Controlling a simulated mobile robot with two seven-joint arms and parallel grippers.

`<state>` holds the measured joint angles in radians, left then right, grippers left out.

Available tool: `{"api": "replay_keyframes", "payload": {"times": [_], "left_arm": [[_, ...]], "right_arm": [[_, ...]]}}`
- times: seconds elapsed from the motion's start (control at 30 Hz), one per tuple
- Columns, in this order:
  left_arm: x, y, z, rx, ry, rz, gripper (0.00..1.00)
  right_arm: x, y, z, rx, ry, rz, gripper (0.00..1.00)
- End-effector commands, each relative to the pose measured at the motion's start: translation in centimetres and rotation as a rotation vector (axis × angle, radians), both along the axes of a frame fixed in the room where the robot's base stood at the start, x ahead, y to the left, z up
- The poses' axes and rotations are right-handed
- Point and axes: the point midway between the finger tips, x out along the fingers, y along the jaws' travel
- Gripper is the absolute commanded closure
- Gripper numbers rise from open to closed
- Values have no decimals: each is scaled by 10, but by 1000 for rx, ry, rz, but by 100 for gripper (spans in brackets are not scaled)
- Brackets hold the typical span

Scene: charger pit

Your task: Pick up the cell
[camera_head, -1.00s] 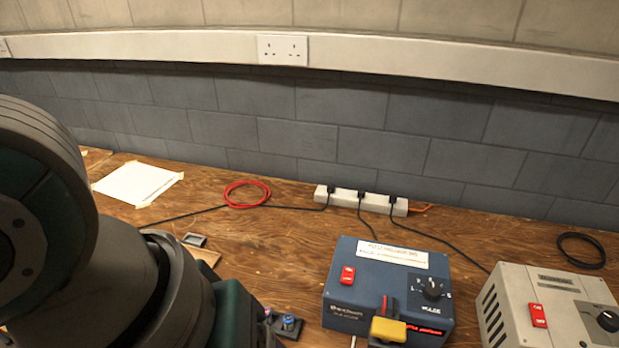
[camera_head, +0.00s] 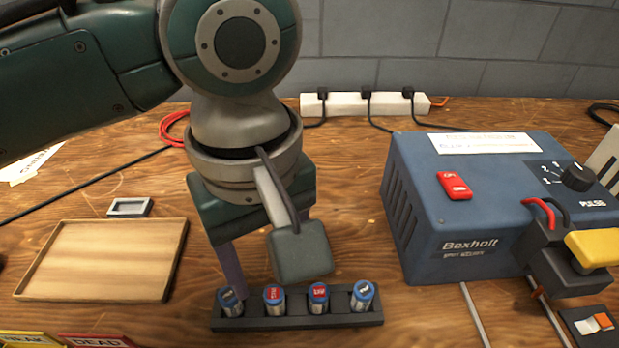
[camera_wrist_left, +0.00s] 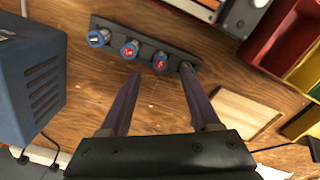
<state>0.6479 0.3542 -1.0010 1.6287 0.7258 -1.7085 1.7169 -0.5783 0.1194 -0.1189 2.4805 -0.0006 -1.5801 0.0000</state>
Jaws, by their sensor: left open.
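A dark rack (camera_head: 340,320) on the bench holds several small cells with blue-rimmed tops in a row. Its two middle cells, the left-middle cell (camera_head: 273,298) and the right-middle cell (camera_head: 319,296), have red labels; the leftmost cell (camera_head: 229,300) and rightmost cell (camera_head: 362,294) look darker on top. My left gripper (camera_head: 262,262) points down just behind the rack, open and empty. In the left wrist view its fingers (camera_wrist_left: 160,78) are spread, one tip close to the cell at the row's right end. The other finger is mostly hidden in the head view.
A blue Bexholt unit (camera_head: 455,215) with a yellow-handled clamp (camera_head: 590,250) stands right of the rack. A wooden tray (camera_head: 105,260) and a small grey frame (camera_head: 130,207) lie left. Bins marked WEAK and DEAD (camera_head: 95,341) are at front left. A power strip (camera_head: 365,104) lies behind.

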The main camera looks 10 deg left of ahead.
Motion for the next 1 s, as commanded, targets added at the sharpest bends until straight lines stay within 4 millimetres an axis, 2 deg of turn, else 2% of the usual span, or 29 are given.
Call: {"api": "replay_keyframes", "payload": {"times": [0.17,0.4,0.5,0.73,1.0], "left_arm": [[0,1,-18,1,0,-1,37],[0,0,-56,1,0,-1,37],[0,0,-62,0,-1,-1,37],[0,0,-62,-1,-2,-2,37],[0,0,-62,-1,-2,-2,67]], "right_arm": [[-1,-2,-9,-8,1,4,58],[-1,-2,-25,-6,2,4,58],[-1,-1,-27,-5,2,4,58],[-1,0,-26,0,2,1,58],[-1,1,-26,4,4,0,58]]}}
